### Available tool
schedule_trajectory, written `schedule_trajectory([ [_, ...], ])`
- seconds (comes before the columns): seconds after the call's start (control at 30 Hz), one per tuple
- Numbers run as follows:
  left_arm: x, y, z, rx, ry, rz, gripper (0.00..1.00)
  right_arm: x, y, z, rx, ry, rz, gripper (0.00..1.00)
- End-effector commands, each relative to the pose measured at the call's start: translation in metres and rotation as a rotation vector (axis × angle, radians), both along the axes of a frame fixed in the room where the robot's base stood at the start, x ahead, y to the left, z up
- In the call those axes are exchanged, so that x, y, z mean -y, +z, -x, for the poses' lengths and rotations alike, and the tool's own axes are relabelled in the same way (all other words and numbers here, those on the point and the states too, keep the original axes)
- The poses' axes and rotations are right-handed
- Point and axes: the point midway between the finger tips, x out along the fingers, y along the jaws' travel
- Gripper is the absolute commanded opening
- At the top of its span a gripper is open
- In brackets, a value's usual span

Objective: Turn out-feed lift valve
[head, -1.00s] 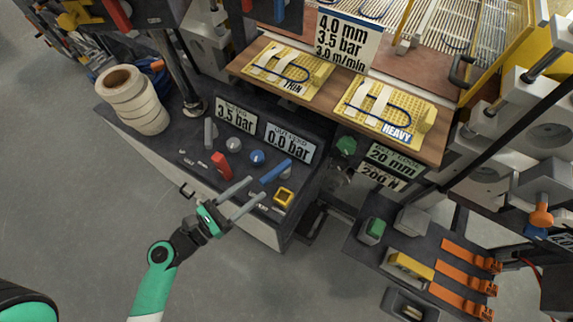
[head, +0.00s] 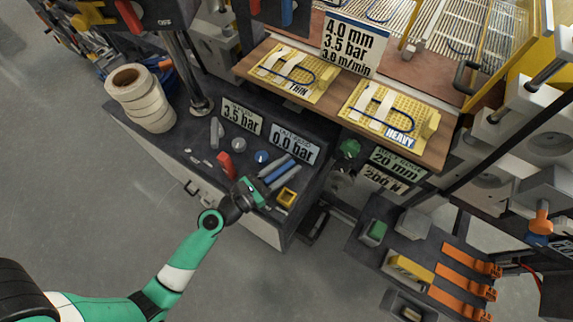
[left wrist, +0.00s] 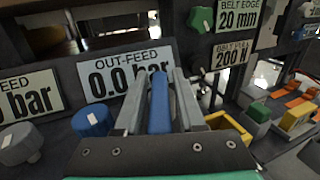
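The out-feed lift valve is a blue lever handle (head: 280,173) on the dark control bench, below the out-feed display (head: 292,144), which reads 0.0 bar. In the left wrist view the blue handle (left wrist: 160,104) lies lengthwise between the two grey fingers of my left gripper (left wrist: 162,74). Narrow gaps seem to show on both sides of it, so the fingers are around it and not clearly touching. In the head view my left gripper (head: 292,165) reaches over the bench front. The handle's pivot is hidden behind the gripper body. My right gripper is not in view.
A blue round knob (head: 262,157), a grey knob (head: 238,145) and a red lever (head: 225,164) stand left of the gripper. A yellow square part (head: 286,197) sits close on its right. White tape rolls (head: 140,98) stand at the bench's left end.

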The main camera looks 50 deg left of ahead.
Motion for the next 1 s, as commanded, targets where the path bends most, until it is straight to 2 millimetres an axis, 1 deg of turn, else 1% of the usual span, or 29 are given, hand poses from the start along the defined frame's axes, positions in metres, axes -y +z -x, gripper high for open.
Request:
schedule_trajectory([
  [0.03,-0.0001,0.0,0.0001,0.0,0.0,0.0,0.27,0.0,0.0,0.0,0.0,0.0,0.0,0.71],
  [0.1,0.0,0.0,0.0002,0.0,0.0,0.0,0.15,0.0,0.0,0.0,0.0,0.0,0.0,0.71],
  [0.17,-0.0001,0.0,0.0002,0.0,0.0,0.0,0.04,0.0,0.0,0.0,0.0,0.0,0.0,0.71],
  [0.2,-0.0001,0.0,0.0002,0.0,0.0,0.0,0.0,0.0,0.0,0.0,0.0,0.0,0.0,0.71],
  [1.0,-0.0001,0.0002,0.0003,0.0,0.0,0.0,0.0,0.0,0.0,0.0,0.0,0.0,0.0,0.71],
])
